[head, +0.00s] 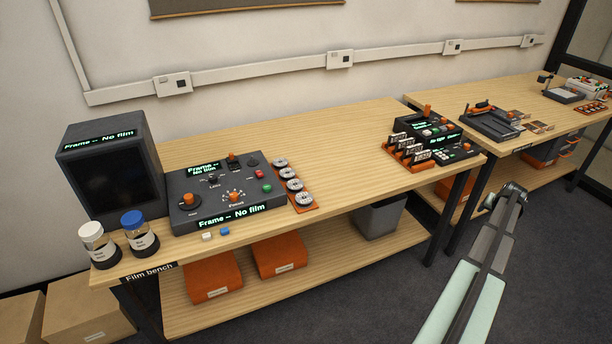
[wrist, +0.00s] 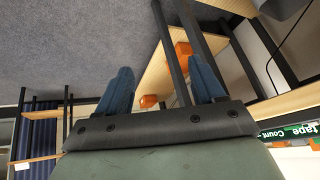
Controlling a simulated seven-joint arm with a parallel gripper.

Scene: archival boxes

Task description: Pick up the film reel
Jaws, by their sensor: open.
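Several small silver film reels (head: 294,185) sit in a row on an orange holder (head: 310,208) on the film bench (head: 340,150), right of a dark control panel. Which one is meant, I cannot tell. My gripper (wrist: 162,85) shows in the wrist view with its two blue fingers spread apart and nothing between them. It points past the bench legs and the lower shelf, away from the reels. No reel shows in the wrist view. In the head view my arm is at the lower right, in front of the bench and well apart from the reels.
The control panel (head: 225,190) and a dark monitor (head: 108,170) reading "No film" stand at the left. Two capped jars (head: 140,235) are at the front left edge. Dark devices (head: 435,140) stand at the right end. The bench middle is clear. Orange boxes (head: 212,278) lie below.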

